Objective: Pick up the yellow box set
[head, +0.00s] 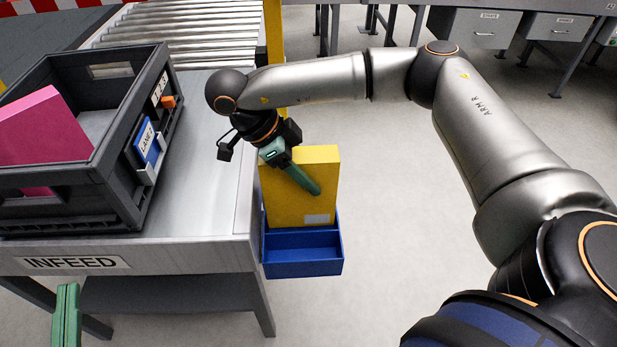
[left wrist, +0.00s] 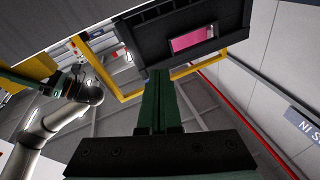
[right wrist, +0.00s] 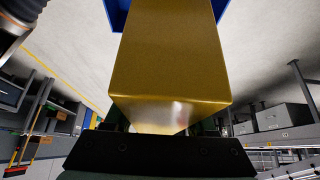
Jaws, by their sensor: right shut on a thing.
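The yellow box (head: 322,169) stands upright just off the right side of the infeed table, with its lower end at the blue open bin (head: 303,268). I cannot tell if it touches the bin's floor. My right gripper (head: 308,184) is shut on the box near its top, one green finger across the face towards me. The box (right wrist: 168,65) fills the middle of the right wrist view, with the blue bin (right wrist: 115,12) behind it. My left gripper (head: 66,315) is shut and empty at the lower left; its fingers (left wrist: 162,85) lie together in the left wrist view.
A dark crate (head: 70,183) holding a pink box (head: 45,140) stands on the grey infeed table (head: 205,190). A yellow post (head: 273,40) and a roller conveyor (head: 170,25) are behind. Grey drawers (head: 485,28) stand at the back right. The floor right of the bin is clear.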

